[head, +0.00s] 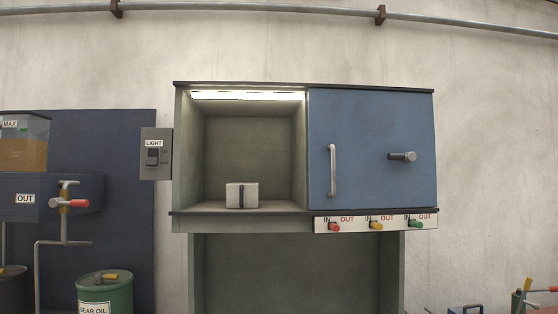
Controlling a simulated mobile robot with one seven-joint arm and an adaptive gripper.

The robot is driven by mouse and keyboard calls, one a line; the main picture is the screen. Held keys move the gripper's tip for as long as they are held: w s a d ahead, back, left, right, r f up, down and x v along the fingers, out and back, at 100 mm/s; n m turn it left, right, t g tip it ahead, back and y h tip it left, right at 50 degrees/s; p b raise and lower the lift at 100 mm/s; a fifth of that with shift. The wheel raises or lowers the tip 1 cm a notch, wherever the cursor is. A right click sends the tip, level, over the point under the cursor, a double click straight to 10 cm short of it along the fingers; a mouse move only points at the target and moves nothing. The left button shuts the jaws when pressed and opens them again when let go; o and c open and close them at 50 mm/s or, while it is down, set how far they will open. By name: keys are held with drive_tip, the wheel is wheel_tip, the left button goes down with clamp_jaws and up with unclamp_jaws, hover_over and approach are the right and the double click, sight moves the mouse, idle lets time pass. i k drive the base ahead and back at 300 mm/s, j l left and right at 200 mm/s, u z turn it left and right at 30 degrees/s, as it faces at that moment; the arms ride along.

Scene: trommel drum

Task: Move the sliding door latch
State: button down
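A grey cabinet stands against the wall, with a blue sliding door (371,125) covering its right half. A vertical metal handle (333,171) is on the door's left part. A dark knob-like latch (402,157) sticks out of the door's right part, pointing right; I cannot tell its exact setting. The left half of the cabinet is open and lit. My gripper is not in view.
A small light box (241,195) with a dark strap sits on the cabinet floor (280,211). A light switch box (155,155) is on the left side. A panel (355,224) with red, yellow and green knobs is below the door. A green gear oil drum (104,291) stands lower left.

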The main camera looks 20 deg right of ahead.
sight(410, 156)
drive_tip(key=z, duration=1.4)
